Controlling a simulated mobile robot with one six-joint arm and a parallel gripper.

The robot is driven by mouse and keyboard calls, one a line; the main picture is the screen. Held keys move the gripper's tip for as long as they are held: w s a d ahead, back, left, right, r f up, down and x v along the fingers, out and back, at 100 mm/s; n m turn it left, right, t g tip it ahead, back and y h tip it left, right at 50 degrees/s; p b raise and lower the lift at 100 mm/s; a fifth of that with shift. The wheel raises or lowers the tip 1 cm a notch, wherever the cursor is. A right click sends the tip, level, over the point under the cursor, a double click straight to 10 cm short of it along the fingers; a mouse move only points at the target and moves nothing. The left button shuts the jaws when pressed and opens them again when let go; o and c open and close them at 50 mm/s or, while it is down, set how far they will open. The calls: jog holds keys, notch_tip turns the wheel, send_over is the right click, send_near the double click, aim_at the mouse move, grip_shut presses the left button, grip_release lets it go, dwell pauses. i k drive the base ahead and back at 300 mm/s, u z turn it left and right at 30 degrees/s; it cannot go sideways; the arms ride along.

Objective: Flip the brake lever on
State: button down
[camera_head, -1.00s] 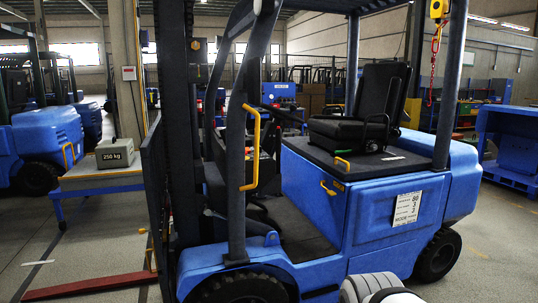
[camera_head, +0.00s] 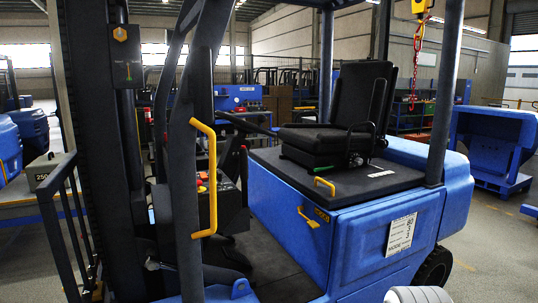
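A blue forklift (camera_head: 375,240) fills the middle of the view, its open cab facing me. I cannot single out the brake lever with certainty. A dark console (camera_head: 232,200) inside the cab, left of the seat, carries small red and yellow controls (camera_head: 201,184), partly hidden by the front post and its yellow grab handle (camera_head: 205,180). A yellow latch (camera_head: 308,217) is on the side panel below the seat. My gripper is not in view.
A black seat (camera_head: 352,110) stands on the rear deck. The dark front post (camera_head: 187,240) and mast (camera_head: 95,150) stand before the console. A red chain with a yellow hook block (camera_head: 421,8) hangs behind. The cab floor (camera_head: 275,265) is clear.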

aim_at(243, 152)
jog(key=i, duration=1.2)
jog(key=u, duration=0.5)
